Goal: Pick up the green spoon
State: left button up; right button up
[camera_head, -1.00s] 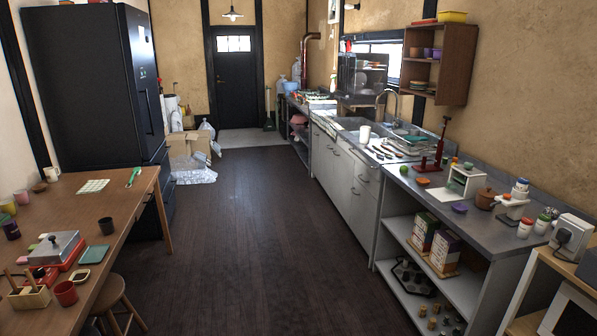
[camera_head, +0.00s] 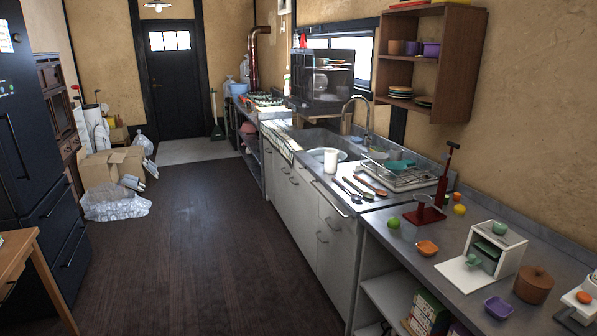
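Several long-handled utensils lie side by side on the counter left of the dish rack. One has a dark handle (camera_head: 344,190), one beside it looks olive or dark green (camera_head: 358,189), and one is brown (camera_head: 371,188). They look like spoons, but their colours are hard to tell at this distance, so I cannot say for sure which is the green spoon.
The counter (camera_head: 405,252) runs along the right, with a dish rack (camera_head: 400,178), a white cup (camera_head: 330,160), a red stand (camera_head: 432,205) and a small white box (camera_head: 510,240). A wooden table (camera_head: 22,245) edges in at left. The dark floor (camera_head: 185,250) between is clear.

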aim_at(368, 195)
jog(key=i+z, duration=0.1)
jog(key=i, duration=0.55)
jog(key=i+j+z, duration=0.1)
jog(key=i, duration=0.55)
jog(key=i+j+z, duration=0.1)
jog(key=i, duration=0.5)
jog(key=i+j, duration=0.25)
jog(key=i, duration=0.4)
jog(key=z, duration=0.05)
